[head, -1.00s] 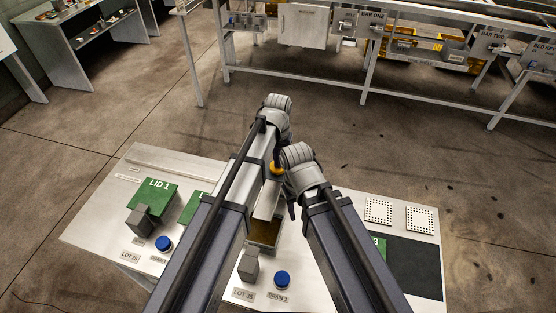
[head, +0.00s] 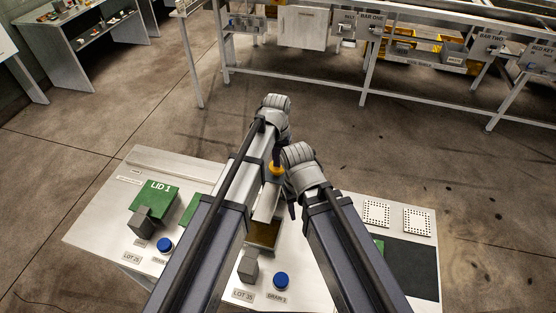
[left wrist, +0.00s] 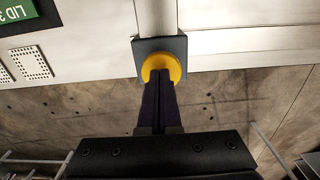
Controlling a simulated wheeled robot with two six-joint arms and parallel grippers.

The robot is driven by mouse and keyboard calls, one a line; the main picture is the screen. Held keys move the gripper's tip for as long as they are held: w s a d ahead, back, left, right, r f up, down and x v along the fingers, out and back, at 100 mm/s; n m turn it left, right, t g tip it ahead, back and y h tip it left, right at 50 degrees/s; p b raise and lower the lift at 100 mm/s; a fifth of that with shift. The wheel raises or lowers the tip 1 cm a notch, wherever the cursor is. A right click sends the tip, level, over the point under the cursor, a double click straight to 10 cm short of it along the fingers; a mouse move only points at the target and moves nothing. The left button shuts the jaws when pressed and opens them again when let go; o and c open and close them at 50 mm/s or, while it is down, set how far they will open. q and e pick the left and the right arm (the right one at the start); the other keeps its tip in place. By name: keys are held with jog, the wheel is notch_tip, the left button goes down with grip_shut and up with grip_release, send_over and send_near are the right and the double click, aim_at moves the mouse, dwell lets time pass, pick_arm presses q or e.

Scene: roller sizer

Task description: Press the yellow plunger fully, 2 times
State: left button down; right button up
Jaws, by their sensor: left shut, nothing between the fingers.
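The yellow plunger (head: 277,169) shows as a small part between my two arms in the head view. In the left wrist view the plunger (left wrist: 162,66) is a round yellow cap at a dark square block (left wrist: 179,44). My left gripper (left wrist: 160,76) is shut and empty, with its fingertips overlapping the cap. They look to be at or touching it; how far it is pressed I cannot tell. In the head view my left gripper (head: 277,158) is mostly hidden by its wrist. My right gripper (head: 292,210) is mostly hidden behind its own arm, to the right of the plunger.
The bench holds a green LID 1 plate (head: 155,196), grey blocks (head: 248,266), blue buttons (head: 281,280) and two white perforated plates (head: 376,213). My arms cover the bench's middle. A long machine frame (head: 300,73) stands beyond open floor.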

pick_arm(q)
notch_tip(320, 180, up, 11)
jog(key=p, duration=0.9)
jog(key=shift+p, duration=0.4)
jog(key=shift+f, duration=0.15)
jog(key=s+a+f+b, duration=0.2)
jog(key=s+f+b, duration=0.4)
jog(key=s, duration=0.3)
jog(key=s+a+f+y+b, duration=0.1)
jog(key=s+a+f+b, duration=0.2)
jog(key=s+f+b, duration=0.4)
jog(key=shift+s+m, duration=0.4)
jog(key=shift+s, duration=0.85)
